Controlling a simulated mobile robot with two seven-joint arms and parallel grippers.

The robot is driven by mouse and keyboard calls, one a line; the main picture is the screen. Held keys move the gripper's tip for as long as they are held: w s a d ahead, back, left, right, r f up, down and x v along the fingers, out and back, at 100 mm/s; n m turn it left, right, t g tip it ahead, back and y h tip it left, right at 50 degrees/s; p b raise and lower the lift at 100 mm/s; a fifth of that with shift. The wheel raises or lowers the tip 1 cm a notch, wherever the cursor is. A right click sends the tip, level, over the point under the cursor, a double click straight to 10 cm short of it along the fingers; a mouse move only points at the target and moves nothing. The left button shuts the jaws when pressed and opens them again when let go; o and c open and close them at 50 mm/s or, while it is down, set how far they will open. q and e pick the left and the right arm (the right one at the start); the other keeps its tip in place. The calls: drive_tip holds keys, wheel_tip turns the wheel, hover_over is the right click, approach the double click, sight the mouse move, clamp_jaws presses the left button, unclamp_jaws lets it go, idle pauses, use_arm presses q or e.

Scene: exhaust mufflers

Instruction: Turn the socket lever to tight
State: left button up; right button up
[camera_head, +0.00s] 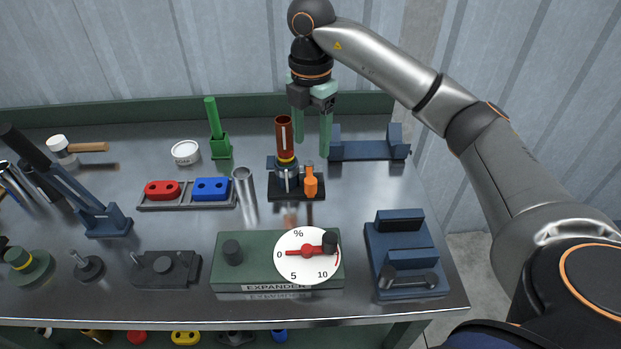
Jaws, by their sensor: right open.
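A brown tube (284,135) stands upright in a small dark socket stand (290,196) near the middle of the table. An orange lever (310,182) is at the right side of this stand, beside small metal posts. I cannot tell whether its position is tight or loose. My right gripper (312,150) points down with its two pale green fingers apart. In the picture it is just above the orange lever and to the right of the brown tube. Nothing shows between its fingers. My left gripper is not in view.
An expander box (225,275) with a dial is in front. A blue clamp fixture (405,240) is at right, and a blue cradle (365,151) is behind. A metal tube (244,188) and a tray with red (163,190) and blue (211,188) parts are left.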

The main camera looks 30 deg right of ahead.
sight(311, 181)
wheel_tip(311, 181, down, 11)
drive_tip(key=shift+a+f, duration=0.1)
drive_tip(key=shift+f, duration=0.1)
idle(0.3)
clamp_jaws()
idle(0.4)
idle(0.9)
